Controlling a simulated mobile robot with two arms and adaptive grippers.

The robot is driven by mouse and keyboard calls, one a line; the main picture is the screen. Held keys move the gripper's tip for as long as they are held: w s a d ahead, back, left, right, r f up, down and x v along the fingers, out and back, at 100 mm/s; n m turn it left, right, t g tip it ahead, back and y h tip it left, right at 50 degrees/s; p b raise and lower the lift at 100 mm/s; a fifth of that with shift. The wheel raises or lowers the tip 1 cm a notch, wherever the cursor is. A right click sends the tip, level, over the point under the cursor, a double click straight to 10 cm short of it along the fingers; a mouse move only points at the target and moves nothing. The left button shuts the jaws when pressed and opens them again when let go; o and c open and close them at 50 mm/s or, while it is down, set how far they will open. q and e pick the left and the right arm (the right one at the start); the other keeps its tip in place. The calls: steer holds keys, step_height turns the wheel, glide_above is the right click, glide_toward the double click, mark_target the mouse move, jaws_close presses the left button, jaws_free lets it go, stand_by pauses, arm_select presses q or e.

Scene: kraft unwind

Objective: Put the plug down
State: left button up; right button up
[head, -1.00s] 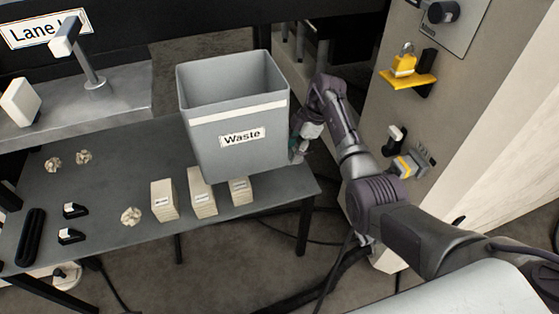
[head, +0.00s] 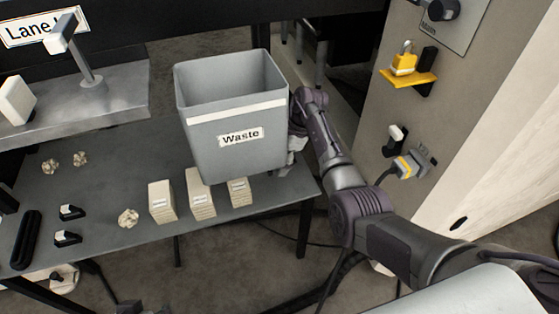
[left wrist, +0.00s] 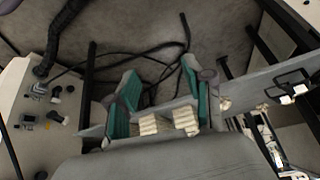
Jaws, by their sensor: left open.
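A grey plug with a yellow band (head: 408,165) is at the side cabinet's face in the head view, with a dark cable on it. I cannot tell how it is seated there. My left gripper (head: 294,150) is apart from it, beside the right side of the waste bin and partly hidden by my arm. In the left wrist view the left gripper (left wrist: 167,122) is open, with teal fingers spread and pale ribbed pieces between them. No plug shows in it. My right gripper is not in view.
The grey waste bin (head: 230,150) stands at the right end of the dark table (head: 95,190), with pale label stacks (head: 200,200) in front. The cabinet (head: 375,125) has a yellow padlock (head: 404,62) on a bracket. Cables lie on the floor.

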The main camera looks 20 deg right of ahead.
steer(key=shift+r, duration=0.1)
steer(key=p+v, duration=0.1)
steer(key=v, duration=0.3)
steer(key=shift+p, duration=0.3)
arm_select(q)
steer(key=s+g, duration=0.1)
steer(key=s+p, duration=0.1)
steer(key=s+a+f+g, duration=0.1)
steer(key=shift+s+g+y+p, duration=0.2)
steer(key=shift+g+y+p, duration=0.1)
steer(key=shift+p, duration=0.1)
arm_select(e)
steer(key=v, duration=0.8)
